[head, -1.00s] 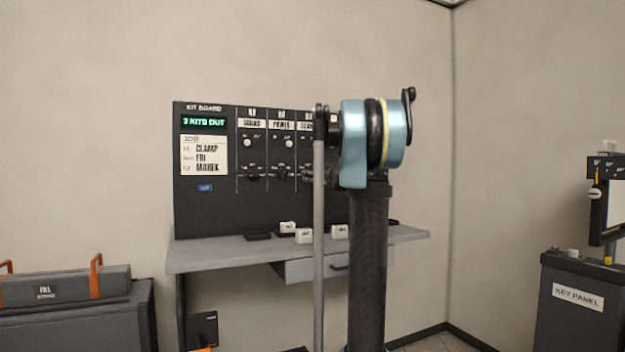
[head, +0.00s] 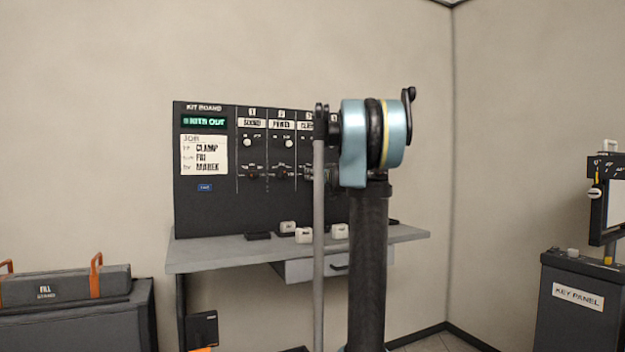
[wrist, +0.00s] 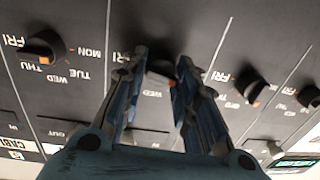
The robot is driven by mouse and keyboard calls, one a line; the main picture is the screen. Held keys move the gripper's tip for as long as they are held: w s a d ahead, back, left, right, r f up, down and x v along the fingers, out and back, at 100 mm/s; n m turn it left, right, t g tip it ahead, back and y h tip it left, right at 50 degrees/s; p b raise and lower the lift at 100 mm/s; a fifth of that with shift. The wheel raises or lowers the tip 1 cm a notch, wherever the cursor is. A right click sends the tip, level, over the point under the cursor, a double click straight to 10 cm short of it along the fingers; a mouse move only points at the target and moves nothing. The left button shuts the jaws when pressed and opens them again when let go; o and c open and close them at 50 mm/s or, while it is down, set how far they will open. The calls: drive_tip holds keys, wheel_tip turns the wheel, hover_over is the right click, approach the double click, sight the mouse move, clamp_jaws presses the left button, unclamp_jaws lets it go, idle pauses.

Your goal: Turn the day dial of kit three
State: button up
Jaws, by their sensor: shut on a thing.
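The kit board (head: 270,210) stands against the wall, its columns numbered and headed SOUND, POWER and a partly hidden third. In the wrist view the board appears upside down. My gripper (wrist: 162,60) is shut on a dark round dial (wrist: 160,74), the day dial of kit three, with one finger on each side. A neighbouring dial (wrist: 40,48) with an orange mark is to the left, and another dial (wrist: 252,86) to the right.
A job card (head: 204,154) reads CLAMP, FRI, MAREK. Below the board a grey shelf (head: 205,256) holds several small white blocks. A key panel (head: 578,297) stands at the right and a case (head: 65,288) with orange handles at the left.

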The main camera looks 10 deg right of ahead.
drive_tip(key=shift+s+a+f+m+h, duration=0.1)
drive_tip(key=shift+m+h, duration=0.25)
drive_tip(key=shift+m, duration=5.5)
drive_tip(key=shift+w+f+m+h, duration=0.1)
drive_tip(key=shift+m+h, duration=0.3)
drive_tip(key=shift+m, duration=5.4)
drive_tip(key=shift+s+a+f+m+h, duration=0.1)
drive_tip(key=shift+m+h, duration=0.25)
drive_tip(key=shift+m, duration=5.5)
drive_tip(key=o, duration=1.1)
drive_tip(key=shift+c, duration=0.2)
drive_tip(key=shift+d, duration=0.1)
